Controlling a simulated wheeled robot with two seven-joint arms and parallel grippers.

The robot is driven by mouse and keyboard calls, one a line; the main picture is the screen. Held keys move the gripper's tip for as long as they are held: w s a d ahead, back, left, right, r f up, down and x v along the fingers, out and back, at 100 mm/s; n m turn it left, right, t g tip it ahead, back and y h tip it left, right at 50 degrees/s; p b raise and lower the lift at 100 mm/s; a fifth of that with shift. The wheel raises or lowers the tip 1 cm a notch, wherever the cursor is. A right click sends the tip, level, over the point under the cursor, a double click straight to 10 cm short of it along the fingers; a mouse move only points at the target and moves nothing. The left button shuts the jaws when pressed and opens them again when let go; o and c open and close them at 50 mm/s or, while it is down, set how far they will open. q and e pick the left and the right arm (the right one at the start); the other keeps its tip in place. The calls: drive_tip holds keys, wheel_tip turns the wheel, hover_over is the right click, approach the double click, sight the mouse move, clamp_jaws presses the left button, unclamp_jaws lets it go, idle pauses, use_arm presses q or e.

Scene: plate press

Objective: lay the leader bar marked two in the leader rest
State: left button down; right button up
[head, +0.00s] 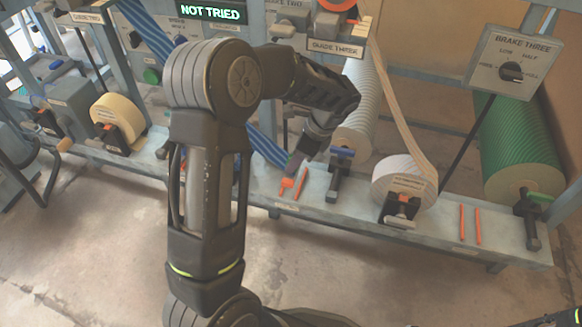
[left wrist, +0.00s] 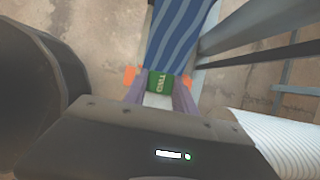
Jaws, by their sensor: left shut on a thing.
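My left gripper (head: 292,164) reaches down to the bench just behind the orange pegs (head: 301,184). It is shut on the leader bar, whose green face marked TWO shows between the fingers in the left wrist view (left wrist: 159,82). The blue striped web (left wrist: 178,35) runs from the bar. Orange pieces show on both sides of the bar; I cannot tell if they are bar ends or pegs. In the head view the pegs look like the leader rest. The fingers largely hide the bar there, so I cannot tell whether it touches the rest. My right gripper is not in view.
A white roll (head: 404,180) and another orange peg pair (head: 469,224) stand to the right. A green roll (head: 518,150) is at the far right and a cream roll (head: 118,118) at left. A display (head: 211,12) reads NOT TRIED. Floor in front is clear.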

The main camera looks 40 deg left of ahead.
use_arm(q)
drive_tip(key=f+b, duration=0.1)
drive_tip(key=f, duration=0.1)
drive_tip(key=w+f+b, duration=0.1)
drive_tip(key=f, duration=0.2)
drive_tip(key=shift+w+a, duration=0.1)
drive_tip(key=shift+a, duration=0.1)
drive_tip(key=shift+f+b, duration=0.45)
drive_tip(key=shift+f, duration=0.2)
drive_tip(key=c, duration=0.9)
unclamp_jaws()
drive_tip(key=p+v, duration=0.3)
drive_tip(key=v, duration=0.4)
drive_tip(key=shift+w+d+r, duration=0.1)
drive_tip(key=shift+d+r, duration=0.1)
drive_tip(key=shift+r, duration=0.15)
